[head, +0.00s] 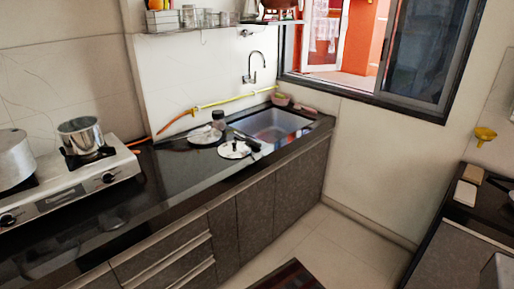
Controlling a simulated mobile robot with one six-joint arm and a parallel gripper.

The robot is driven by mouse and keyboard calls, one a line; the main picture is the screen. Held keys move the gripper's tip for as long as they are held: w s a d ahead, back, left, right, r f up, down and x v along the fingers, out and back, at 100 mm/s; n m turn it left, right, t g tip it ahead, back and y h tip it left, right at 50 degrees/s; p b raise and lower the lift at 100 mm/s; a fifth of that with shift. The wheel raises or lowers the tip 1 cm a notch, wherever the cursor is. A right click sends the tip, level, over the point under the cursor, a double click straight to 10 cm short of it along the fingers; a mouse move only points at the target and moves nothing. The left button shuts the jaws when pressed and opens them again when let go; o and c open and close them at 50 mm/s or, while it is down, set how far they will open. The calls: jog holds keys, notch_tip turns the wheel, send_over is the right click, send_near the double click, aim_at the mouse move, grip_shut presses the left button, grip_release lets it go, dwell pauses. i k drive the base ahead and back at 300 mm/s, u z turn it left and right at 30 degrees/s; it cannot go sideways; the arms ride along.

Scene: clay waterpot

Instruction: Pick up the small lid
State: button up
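Two round, pale, flat pieces that look like lids lie on the black counter (130,200) left of the sink. One lid (203,137) is farther back, with a small knob-like spot on it. The other lid (232,152) is nearer the counter's front, also with a dark knob. They look close in size, and I cannot tell which is the small lid. A dark, long object (249,143) lies at the right of the nearer lid, partly over its edge. My gripper is not in view.
A dark jar (218,119) stands behind the lids. The steel sink (272,125) is to their right, with a tap (254,68) above. A stove (75,185) with a steel pot (80,133) is at left. The tiled floor (315,245) is partly clear, with a dark mat.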

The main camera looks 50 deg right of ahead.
aim_at(232, 149)
jog(key=u, duration=0.85)
jog(key=k, duration=0.1)
jog(key=z, duration=2.45)
jog(key=k, duration=0.9)
jog(key=u, duration=0.1)
jog(key=i, duration=0.8)
jog(key=u, duration=0.05)
